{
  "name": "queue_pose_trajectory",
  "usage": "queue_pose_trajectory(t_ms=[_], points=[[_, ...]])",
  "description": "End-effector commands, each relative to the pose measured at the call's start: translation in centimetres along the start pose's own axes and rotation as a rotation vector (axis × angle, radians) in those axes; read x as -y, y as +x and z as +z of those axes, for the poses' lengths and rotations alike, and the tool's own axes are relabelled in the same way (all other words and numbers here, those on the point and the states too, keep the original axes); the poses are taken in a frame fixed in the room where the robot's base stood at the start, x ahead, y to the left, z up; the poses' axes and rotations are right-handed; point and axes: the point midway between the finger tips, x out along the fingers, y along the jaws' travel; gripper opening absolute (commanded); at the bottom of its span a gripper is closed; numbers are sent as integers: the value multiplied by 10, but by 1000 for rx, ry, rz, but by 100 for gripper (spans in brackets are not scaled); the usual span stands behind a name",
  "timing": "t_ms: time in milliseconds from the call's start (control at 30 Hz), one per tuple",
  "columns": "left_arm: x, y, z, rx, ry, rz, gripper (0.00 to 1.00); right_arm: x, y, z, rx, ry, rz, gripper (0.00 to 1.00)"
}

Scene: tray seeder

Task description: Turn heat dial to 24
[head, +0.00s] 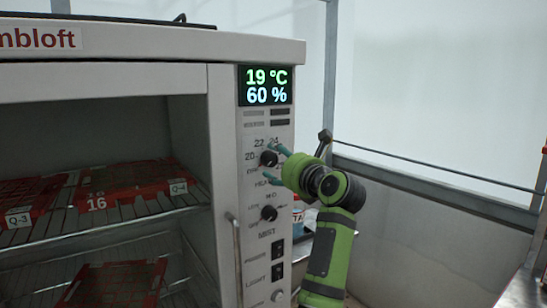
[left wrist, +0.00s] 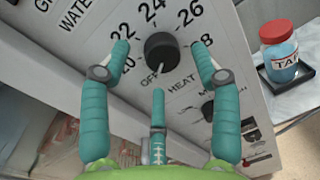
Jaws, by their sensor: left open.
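The heat dial (head: 269,158) is a black knob on the cabinet's white control panel, with 20, 22 and 24 printed around it. In the left wrist view the same dial (left wrist: 162,51) has its white pointer line toward OFF, at the bottom. The 24 mark is above it. My left gripper (head: 276,166) is open at the dial. In the left wrist view its teal fingers stand left, right and below the dial, apparently not touching it. My right gripper is not in view.
The display (head: 267,86) reads 19 °C and 60 %. The mist dial (head: 269,213) and switches sit below the heat dial. The open cabinet holds red trays (head: 125,182) on wire shelves. A blue jar with a red lid (left wrist: 280,50) stands beside the cabinet.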

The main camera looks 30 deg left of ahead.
Motion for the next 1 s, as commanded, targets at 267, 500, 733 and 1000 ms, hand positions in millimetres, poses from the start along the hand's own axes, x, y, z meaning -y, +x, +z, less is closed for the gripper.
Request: queue_pose_trajectory(t_ms=[267, 500, 733, 1000], points=[[0, 26, 1, 2, 2, 1, 63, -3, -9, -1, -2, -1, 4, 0], [0, 27, 0, 2, 2, 1, 63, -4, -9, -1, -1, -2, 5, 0], [0, 27, 1, 4, 2, 0, 8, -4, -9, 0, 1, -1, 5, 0], [0, 27, 4, 7, 19, -2, 8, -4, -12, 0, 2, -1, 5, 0]])
